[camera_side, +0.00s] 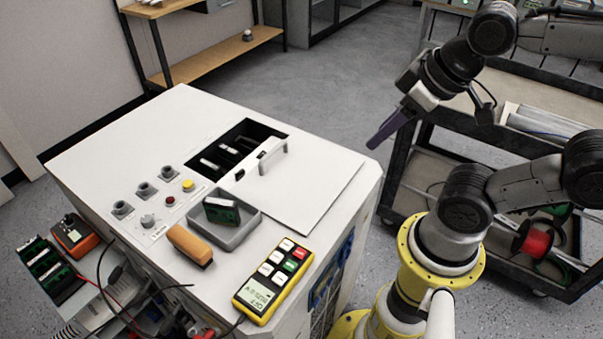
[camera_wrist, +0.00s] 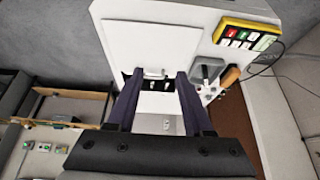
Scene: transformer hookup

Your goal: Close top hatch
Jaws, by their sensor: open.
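The top hatch (camera_side: 305,195) is a flat white panel on the top of the white cabinet (camera_side: 90,150), with a raised handle (camera_side: 273,157) at its inner edge. Beside it is a dark rectangular opening (camera_side: 232,152), partly uncovered, with light parts inside. In the wrist view the hatch (camera_wrist: 150,42), its handle (camera_wrist: 153,73) and the opening (camera_wrist: 148,85) show beyond my fingers. My gripper (camera_side: 378,140) is above and to the right of the cabinet, apart from the handle. In the wrist view my gripper (camera_wrist: 160,73) has its dark fingers spread, with nothing held.
A grey tray (camera_side: 250,228) with a green-faced part, an orange-brown block (camera_side: 190,245) and a yellow handheld meter (camera_side: 272,280) lie on the cabinet top. Knobs and buttons (camera_side: 150,200) line the left. A dark cart (camera_side: 410,200) stands right. Floor lies between.

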